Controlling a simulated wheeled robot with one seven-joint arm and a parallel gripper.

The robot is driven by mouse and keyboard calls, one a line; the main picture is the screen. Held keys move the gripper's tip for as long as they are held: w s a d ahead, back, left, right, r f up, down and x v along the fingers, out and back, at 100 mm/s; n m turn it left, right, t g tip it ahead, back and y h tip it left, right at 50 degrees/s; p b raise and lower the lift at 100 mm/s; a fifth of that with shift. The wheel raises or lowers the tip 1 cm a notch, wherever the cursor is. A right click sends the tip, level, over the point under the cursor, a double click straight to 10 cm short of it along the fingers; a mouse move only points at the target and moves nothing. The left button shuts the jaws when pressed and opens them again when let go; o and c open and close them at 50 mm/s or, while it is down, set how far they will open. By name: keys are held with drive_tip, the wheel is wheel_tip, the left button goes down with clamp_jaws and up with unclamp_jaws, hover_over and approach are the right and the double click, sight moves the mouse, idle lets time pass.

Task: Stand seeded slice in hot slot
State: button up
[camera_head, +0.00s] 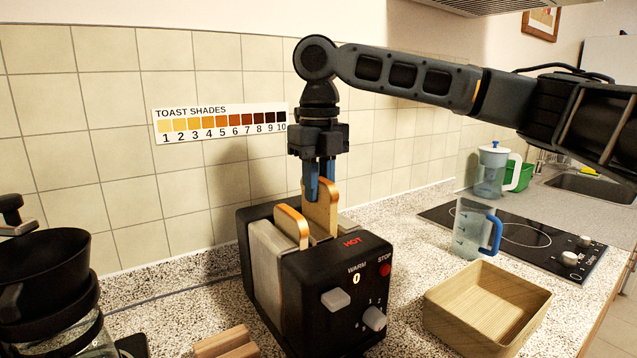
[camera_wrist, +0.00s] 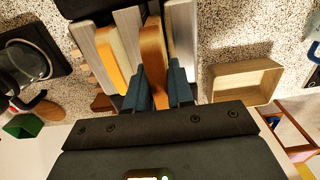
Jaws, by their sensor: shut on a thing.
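A black and steel two-slot toaster (camera_head: 330,285) stands on the counter, with a red HOT label near its right slot and WARM on its front. My gripper (camera_head: 319,187) points down over the right slot, its blue fingers shut on a bread slice (camera_head: 325,215). This slice is upright, its lower part hidden in or behind the toaster top; I cannot tell how deep it sits. Another slice (camera_head: 291,226) stands in the left slot. The wrist view shows the held slice (camera_wrist: 153,62) between the fingers and the other slice (camera_wrist: 113,55) beside it. Seeds cannot be made out.
An empty wooden tray (camera_head: 487,305) lies right of the toaster. A blue-handled jug (camera_head: 472,230) stands by the hob (camera_head: 535,235). A coffee maker (camera_head: 45,290) is at the left, wooden pieces (camera_head: 226,343) in front. A toast shades chart (camera_head: 220,122) hangs behind.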

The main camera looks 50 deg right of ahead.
drive_tip(key=shift+f+b, duration=0.35)
drive_tip(key=shift+f, duration=1.4)
drive_tip(key=o, duration=0.8)
wheel_tip(320, 180, up, 8)
drive_tip(key=shift+f, duration=0.1)
